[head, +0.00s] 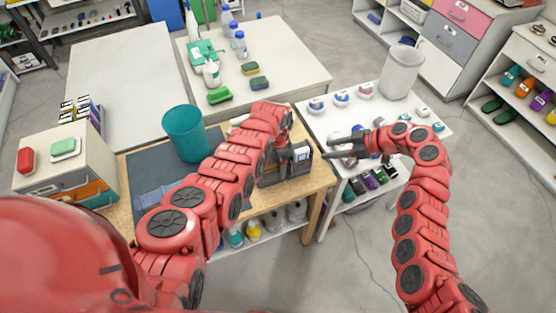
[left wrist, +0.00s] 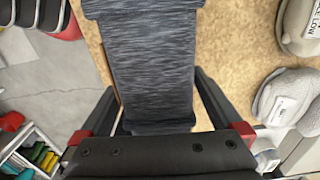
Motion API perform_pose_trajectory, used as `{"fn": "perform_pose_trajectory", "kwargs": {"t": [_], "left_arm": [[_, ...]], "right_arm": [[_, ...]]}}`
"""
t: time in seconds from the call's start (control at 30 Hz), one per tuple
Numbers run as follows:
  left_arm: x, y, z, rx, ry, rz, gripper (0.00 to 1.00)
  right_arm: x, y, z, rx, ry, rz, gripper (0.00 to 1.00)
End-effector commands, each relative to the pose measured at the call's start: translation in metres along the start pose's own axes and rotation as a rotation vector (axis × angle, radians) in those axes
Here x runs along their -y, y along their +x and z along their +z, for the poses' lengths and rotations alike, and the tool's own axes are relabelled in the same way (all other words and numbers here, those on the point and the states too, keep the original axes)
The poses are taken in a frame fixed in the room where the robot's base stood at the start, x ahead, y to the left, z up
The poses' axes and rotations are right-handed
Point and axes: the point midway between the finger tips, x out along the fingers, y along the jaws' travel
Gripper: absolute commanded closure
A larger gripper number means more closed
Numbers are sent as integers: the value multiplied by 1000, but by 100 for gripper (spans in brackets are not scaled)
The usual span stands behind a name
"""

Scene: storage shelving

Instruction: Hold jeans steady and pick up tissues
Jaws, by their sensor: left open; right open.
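My left gripper (head: 288,168) is over the right end of the wooden table. In the left wrist view its open fingers (left wrist: 160,120) stand either side of a dark grey, heathered folded cloth (left wrist: 150,65), which looks like the jeans. I cannot tell if they touch it. In the head view this dark folded item (head: 271,178) is partly hidden by my left arm. A small item with a pale label (head: 301,156) shows beside the left gripper; I cannot tell if it is the tissues. My right gripper (head: 340,148) is open and empty, pointing left, close to the left gripper.
A white side table (head: 322,126) holds several small items and a pale bin (head: 401,72). Grey rounded, labelled items (left wrist: 285,95) lie right of the left gripper.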

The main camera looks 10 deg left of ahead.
Motion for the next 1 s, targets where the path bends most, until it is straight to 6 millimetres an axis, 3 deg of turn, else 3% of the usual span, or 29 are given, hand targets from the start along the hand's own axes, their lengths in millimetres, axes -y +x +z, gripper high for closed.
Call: {"fn": "perform_pose_trajectory", "kwargs": {"t": [0.27,0.37,0.83,1.0], "left_arm": [[0,1,0,1,-1,1,0],[0,1,1,1,-1,1,14],[0,1,1,2,-1,2,99],[0,1,1,2,-1,2,100]], "right_arm": [[0,0,0,0,0,0,50],[0,0,0,0,0,0,50],[0,0,0,0,0,0,50],[0,0,0,0,0,0,48]]}}
